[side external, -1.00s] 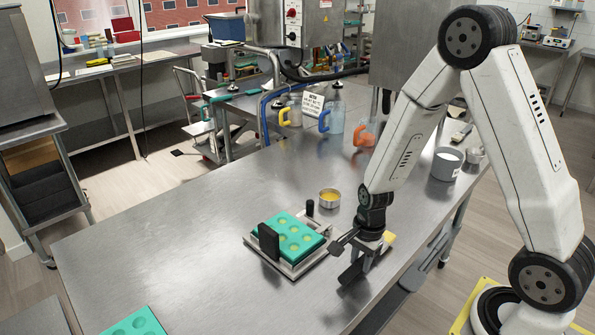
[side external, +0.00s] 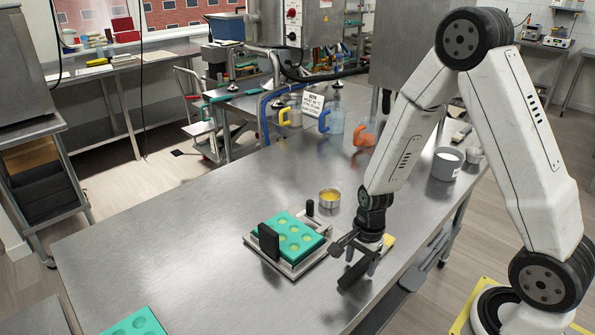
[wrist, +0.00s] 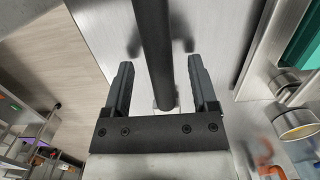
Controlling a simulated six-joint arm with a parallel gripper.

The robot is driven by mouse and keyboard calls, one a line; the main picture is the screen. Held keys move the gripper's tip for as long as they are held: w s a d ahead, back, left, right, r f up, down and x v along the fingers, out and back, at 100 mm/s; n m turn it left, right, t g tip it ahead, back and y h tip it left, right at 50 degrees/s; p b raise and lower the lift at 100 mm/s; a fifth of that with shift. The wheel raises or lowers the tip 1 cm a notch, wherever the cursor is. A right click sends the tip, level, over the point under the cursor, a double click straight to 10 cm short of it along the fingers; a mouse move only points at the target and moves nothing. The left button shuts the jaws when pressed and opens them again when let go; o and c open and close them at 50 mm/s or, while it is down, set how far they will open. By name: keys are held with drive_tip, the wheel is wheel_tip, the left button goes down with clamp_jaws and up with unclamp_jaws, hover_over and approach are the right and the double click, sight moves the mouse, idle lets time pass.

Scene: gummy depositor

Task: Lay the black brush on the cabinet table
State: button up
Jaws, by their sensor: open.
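My gripper (side external: 361,269) hangs low over the near right part of the steel cabinet table (side external: 170,235), to the right of the green mold. In the wrist view its two fingers (wrist: 158,75) are apart. A long black bar, which looks like the black brush (wrist: 152,45), runs between the fingers from the top of the picture, with a gap on either side. A small pale patch shows at its lower end. In the side view the brush cannot be told clearly from the dark fingers. Whether it rests fully on the table cannot be told.
A green mold (side external: 291,235) sits in a metal frame with black posts just left of my gripper. A small tin of yellow liquid (side external: 329,198) stands behind it. A white pot (side external: 447,164) and colored-handle jugs are farther back. The table's left part is mostly clear.

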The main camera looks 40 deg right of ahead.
sight(362, 262)
drive_tip(key=shift+r, duration=0.15)
drive_tip(key=shift+d+r, duration=0.2)
drive_tip(key=shift+r, duration=1.65)
drive_tip(key=shift+d+r, duration=0.15)
drive_tip(key=shift+r, duration=1.7)
drive_tip(key=n, duration=0.2)
drive_tip(key=a+r+n, duration=0.1)
drive_tip(key=shift+s, duration=0.25)
drive_tip(key=a+r+n+t, duration=0.1)
drive_tip(key=n, duration=0.4)
drive_tip(key=s+a+r+n, duration=0.1)
drive_tip(key=n, duration=0.4)
drive_tip(key=s+a+r+n+t+h, duration=0.1)
drive_tip(key=n, duration=0.4)
drive_tip(key=shift+s+a+r+t, duration=0.1)
drive_tip(key=shift+s+a+t, duration=0.05)
drive_tip(key=shift+a+t, duration=0.15)
